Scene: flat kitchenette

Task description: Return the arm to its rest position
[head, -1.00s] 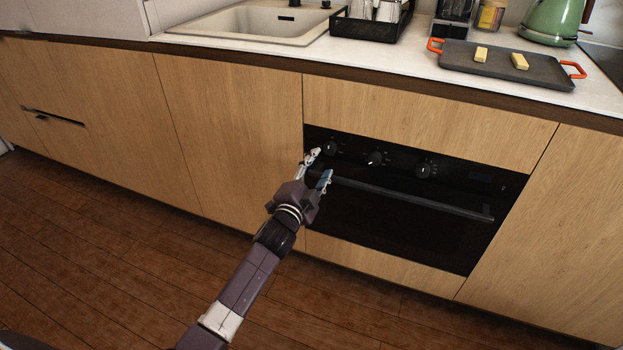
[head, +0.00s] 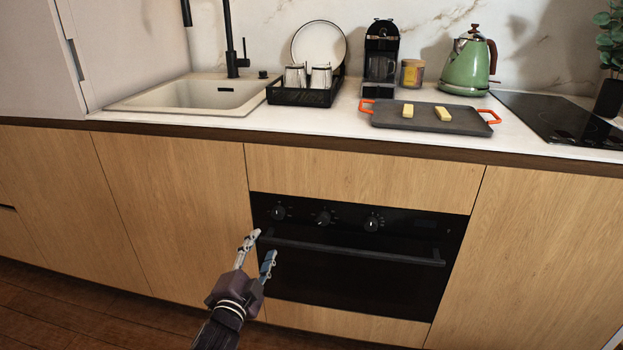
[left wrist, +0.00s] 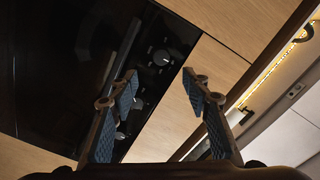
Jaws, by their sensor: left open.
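My left gripper (head: 258,251) is in front of the left side of the black oven (head: 350,280), near the left end of the oven handle (head: 350,250). Its two fingers are apart and nothing is between them. In the left wrist view the open fingers (left wrist: 160,95) show with blue pads, and the dark oven front (left wrist: 60,60) lies beyond them. The oven door appears closed. Whether the gripper touches anything is not clear. My right gripper is not in view.
On the counter (head: 340,115) stand a sink (head: 150,100), a black dish rack (head: 300,96), a coffee machine (head: 381,50), a green kettle (head: 465,65), a hob (head: 560,120), and a grey tray (head: 430,122) with two yellow blocks. Wooden cabinet fronts (head: 165,210) flank the oven.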

